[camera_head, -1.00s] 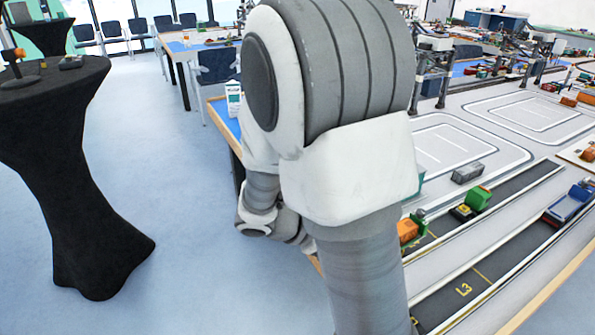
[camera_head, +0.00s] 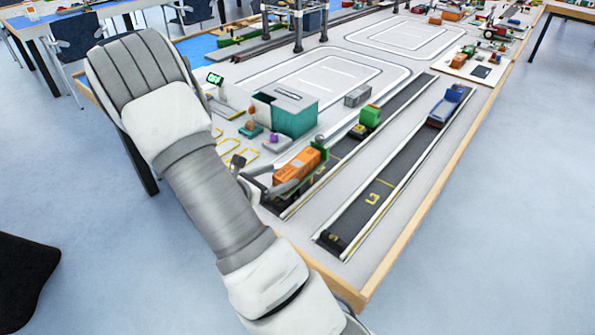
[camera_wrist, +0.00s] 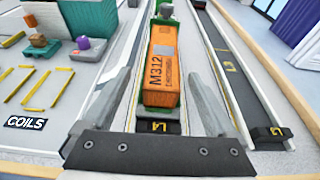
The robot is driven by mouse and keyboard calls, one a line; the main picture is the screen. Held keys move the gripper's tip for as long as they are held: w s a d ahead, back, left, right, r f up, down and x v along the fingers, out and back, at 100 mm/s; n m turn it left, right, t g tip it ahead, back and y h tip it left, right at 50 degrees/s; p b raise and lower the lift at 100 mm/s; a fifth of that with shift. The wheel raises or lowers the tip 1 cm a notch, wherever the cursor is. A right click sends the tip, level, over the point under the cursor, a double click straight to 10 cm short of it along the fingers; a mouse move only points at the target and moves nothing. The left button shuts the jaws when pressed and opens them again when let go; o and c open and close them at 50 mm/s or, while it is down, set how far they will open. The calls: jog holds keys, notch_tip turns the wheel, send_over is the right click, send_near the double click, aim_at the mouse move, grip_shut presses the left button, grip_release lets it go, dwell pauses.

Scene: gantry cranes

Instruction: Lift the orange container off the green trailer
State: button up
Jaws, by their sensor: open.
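The orange container (camera_wrist: 160,68), marked M312, sits lengthwise on the green trailer (camera_wrist: 157,29) in the wrist view. The green shows behind it and thinly along its sides; most of the trailer is hidden beneath. In the head view the orange container (camera_head: 291,170) lies at the near end of the L4 lane. My gripper (camera_wrist: 158,76) is open, with one finger on each side of the container in the picture and its palm towards the near end. Contact cannot be told. In the head view my gripper (camera_head: 268,176) is beside the container, partly hidden by my arm.
A black L4 stop block (camera_wrist: 158,127) stands before the container. Lane L3 (camera_head: 372,197) runs parallel on the right, with a blue vehicle (camera_head: 446,104) farther along it. A teal-and-grey box (camera_head: 288,112) and small blocks stand to the left.

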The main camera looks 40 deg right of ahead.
aim_at(297, 167)
jog(key=x, duration=0.4)
jog(key=b+x, duration=0.1)
jog(key=x, duration=0.3)
jog(key=shift+s+r, duration=0.2)
grip_shut()
